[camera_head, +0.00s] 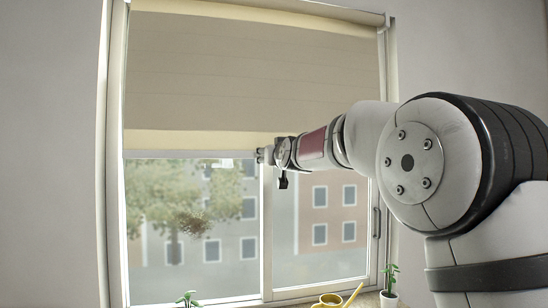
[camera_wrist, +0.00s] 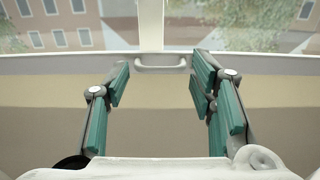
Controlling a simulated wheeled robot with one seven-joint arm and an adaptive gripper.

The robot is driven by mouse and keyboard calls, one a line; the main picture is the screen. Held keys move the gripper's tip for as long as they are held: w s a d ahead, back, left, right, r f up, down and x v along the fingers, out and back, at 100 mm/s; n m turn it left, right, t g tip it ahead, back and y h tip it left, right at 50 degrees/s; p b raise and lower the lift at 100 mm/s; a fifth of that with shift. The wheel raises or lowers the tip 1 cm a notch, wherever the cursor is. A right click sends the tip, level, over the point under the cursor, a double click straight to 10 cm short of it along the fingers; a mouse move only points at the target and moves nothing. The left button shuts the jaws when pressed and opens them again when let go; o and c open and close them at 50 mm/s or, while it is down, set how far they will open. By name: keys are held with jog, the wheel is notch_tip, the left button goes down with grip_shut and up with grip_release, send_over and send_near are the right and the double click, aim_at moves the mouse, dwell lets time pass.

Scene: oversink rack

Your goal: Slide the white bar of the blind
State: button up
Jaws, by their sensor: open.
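The blind (camera_head: 250,75) is beige and hangs over the upper half of the window. Its white bar (camera_head: 185,153) runs level along the lower edge. In the wrist view, the bar (camera_wrist: 60,64) crosses near the top, with a small white pull handle (camera_wrist: 160,67) at its middle. My gripper (camera_head: 264,155) is at the height of the bar in the head view. In the wrist view, my gripper (camera_wrist: 158,78) has its green-padded fingers spread wide, one on each side of the handle. Nothing is between the fingers; whether they touch the bar is unclear.
The window frame (camera_head: 115,200) surrounds the blind, with a vertical post (camera_head: 266,230) in the middle. A yellow watering can (camera_head: 328,300) and a potted plant (camera_head: 389,285) stand below at the right. Another plant (camera_head: 187,299) shows at the lower left.

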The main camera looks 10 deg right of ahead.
jog(key=s, duration=1.2)
jog(key=shift+a, duration=0.1)
jog(key=s+f+g, duration=0.4)
jog(key=s+f, duration=0.6)
jog(key=s, duration=0.3)
jog(key=s+f+g, duration=0.4)
jog(key=s+f, duration=0.6)
jog(key=s, duration=0.4)
jog(key=s+f+g, duration=0.5)
jog(key=s+f, duration=0.5)
jog(key=s, duration=0.4)
jog(key=shift+s+f, duration=0.15)
jog(key=shift+s, duration=0.1)
